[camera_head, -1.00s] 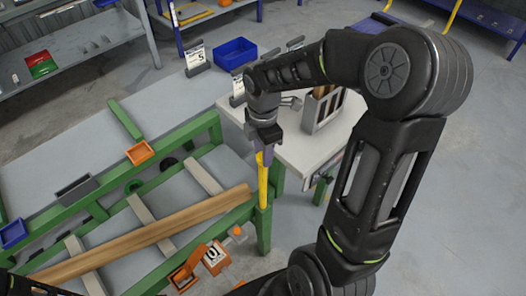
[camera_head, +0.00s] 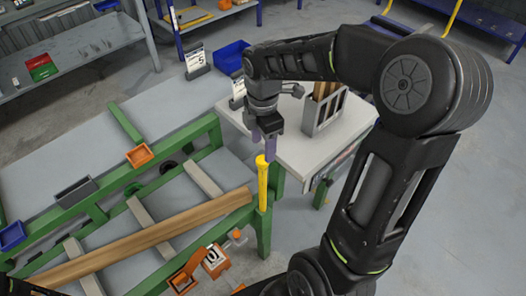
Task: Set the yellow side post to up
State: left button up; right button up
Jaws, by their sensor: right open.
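The yellow side post (camera_head: 262,184) stands upright at the right corner of the green runout table frame (camera_head: 264,228), with its top above the frame. My right gripper (camera_head: 263,148) is just above the post's top, pointing down, with its purple fingers open and nothing held between them. The fingertips look close to the post's top; I cannot tell whether they touch it. My left gripper is not in view.
A long wooden beam (camera_head: 150,236) lies across the table's slats, its right end near the post. An orange bin (camera_head: 139,156) sits on the green frame. A white side table (camera_head: 290,148) with a grey rack (camera_head: 323,116) stands behind my right gripper.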

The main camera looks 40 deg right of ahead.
notch_tip(320, 180, up, 4)
jog(key=shift+f, duration=0.1)
dwell(0.5)
jog(key=w+a+f+m+y, duration=0.25)
jog(key=a+f, duration=0.55)
jog(key=f, duration=0.4)
jog(key=s+a+f+m, duration=0.3)
jog(key=a+f, duration=0.2)
jog(key=f, duration=0.1)
jog(key=s+a+f+m+y, duration=0.1)
jog(key=s+a+f+m, duration=0.2)
jog(key=a+f, duration=0.2)
jog(key=s+a+f+m, duration=0.2)
jog(key=a+f+m, duration=0.2)
jog(key=f, duration=0.3)
jog(key=shift+s+a+f+y+b, duration=0.25)
jog(key=shift+s+a+f+b, duration=0.1)
jog(key=shift+s+a+f, duration=0.05)
jog(key=s+a+f+m, duration=0.3)
jog(key=s+f+m, duration=0.2)
jog(key=s, duration=0.2)
jog(key=shift+s+a, duration=0.15)
jog(key=shift+s, duration=0.05)
